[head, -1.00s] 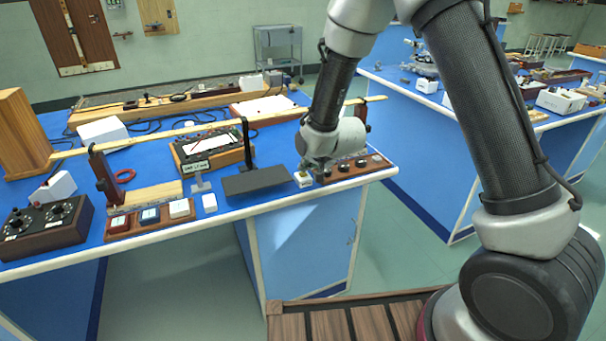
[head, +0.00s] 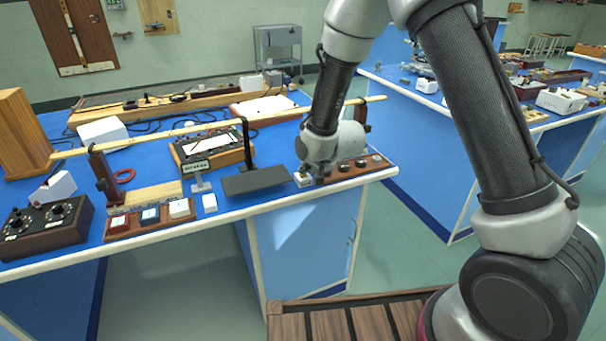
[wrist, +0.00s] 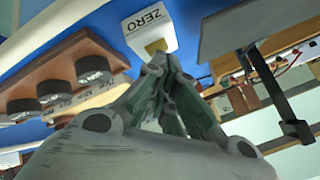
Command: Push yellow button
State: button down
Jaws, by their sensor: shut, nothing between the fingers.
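A small white box marked ZERO (wrist: 147,24) carries the yellow button (wrist: 157,46) in the wrist view. In the head view the white box (head: 303,180) sits near the front edge of the blue bench, left of a wooden knob panel. My gripper (wrist: 155,62) is shut and empty, its fingertips right at the yellow button and overlapping its edge. Whether they touch it or press it down I cannot tell. In the head view my gripper (head: 316,175) is low over the box and hides the button.
The knob panel (head: 362,168) stands close on the right. A dark plate (head: 254,181) with a black post is close on the left. A small sign (head: 196,167) stands farther left, beyond a panel of several square buttons (head: 150,222).

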jog(key=shift+r, duration=0.9)
notch_tip(320, 180, up, 5)
dwell(0.5)
dwell(0.5)
